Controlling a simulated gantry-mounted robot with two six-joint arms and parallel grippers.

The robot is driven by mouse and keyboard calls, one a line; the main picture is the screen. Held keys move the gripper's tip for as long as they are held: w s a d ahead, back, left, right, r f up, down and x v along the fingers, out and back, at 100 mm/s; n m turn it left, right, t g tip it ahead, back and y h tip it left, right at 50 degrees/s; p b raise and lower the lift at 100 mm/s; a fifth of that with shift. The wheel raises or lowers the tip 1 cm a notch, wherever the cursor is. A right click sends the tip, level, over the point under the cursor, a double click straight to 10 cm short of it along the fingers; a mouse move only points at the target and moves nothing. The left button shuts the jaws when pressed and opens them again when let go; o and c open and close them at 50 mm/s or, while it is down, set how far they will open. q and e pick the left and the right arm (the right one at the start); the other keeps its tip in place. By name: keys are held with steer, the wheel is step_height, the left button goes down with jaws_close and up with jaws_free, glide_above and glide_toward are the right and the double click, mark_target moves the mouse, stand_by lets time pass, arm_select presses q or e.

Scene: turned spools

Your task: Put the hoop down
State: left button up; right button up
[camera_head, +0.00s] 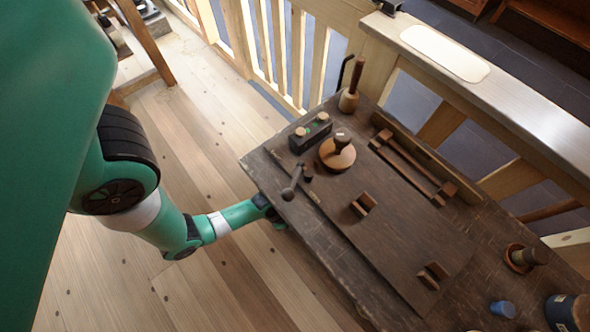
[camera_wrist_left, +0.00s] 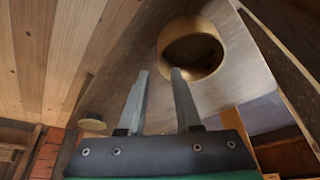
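The hoop (camera_wrist_left: 209,72) is a brass-coloured ring in the upper middle of the left wrist view, against a grey-brown surface. My left gripper (camera_wrist_left: 159,73) has its two grey fingers clearly apart. The right finger's tip overlaps the hoop's lower left edge in the picture; the left finger lies outside it. I cannot tell whether either finger touches the hoop. In the head view my left arm reaches the bench's left edge, where the bench hides its gripper. I cannot make out the hoop there, and my right gripper is not in view.
The dark workbench (camera_head: 322,222) carries a round wooden spool (camera_head: 337,155), a black block with round pegs (camera_head: 310,134), wooden cradles (camera_head: 363,203) and a rail rack (camera_head: 412,167). A mallet-like tool (camera_head: 350,98) stands at the back. A blue cylinder (camera_head: 503,309) stands front right.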

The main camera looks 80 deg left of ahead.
arm_select(q)
steer(key=s+a+r+p, duration=0.1)
steer(key=s+p, duration=0.3)
steer(key=s, duration=0.8)
steer(key=shift+s+a+p, duration=0.15)
steer(key=shift+a+p, duration=0.15)
steer(key=shift+a, duration=0.1)
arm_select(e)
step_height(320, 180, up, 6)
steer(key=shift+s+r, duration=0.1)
